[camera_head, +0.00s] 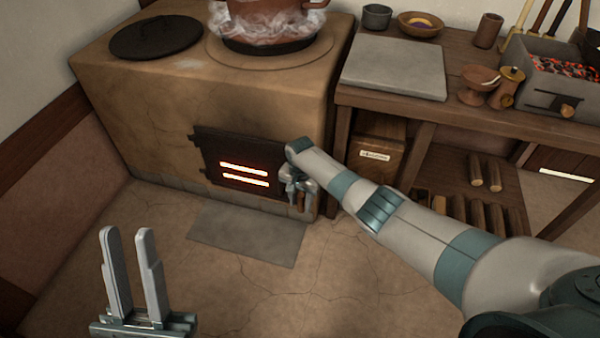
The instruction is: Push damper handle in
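The clay stove (130,100) stands at the left with a dark metal fire door (225,155) in its front. Two glowing slots show in the door. My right gripper (298,195) is low at the door's right edge, close to the stove front. A small brown piece (302,203) shows at its fingers, mostly hidden; I cannot tell whether it is the damper handle or whether the fingers hold it. My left gripper (133,265) is open and empty, above the floor at the lower left.
A steaming pot (270,22) and a dark lid (156,37) are on the stove. A wooden bench (480,110) at the right carries a stone slab (395,66), cups and a brazier with a wooden knob (567,110). A grey floor slab (247,236) lies before the stove.

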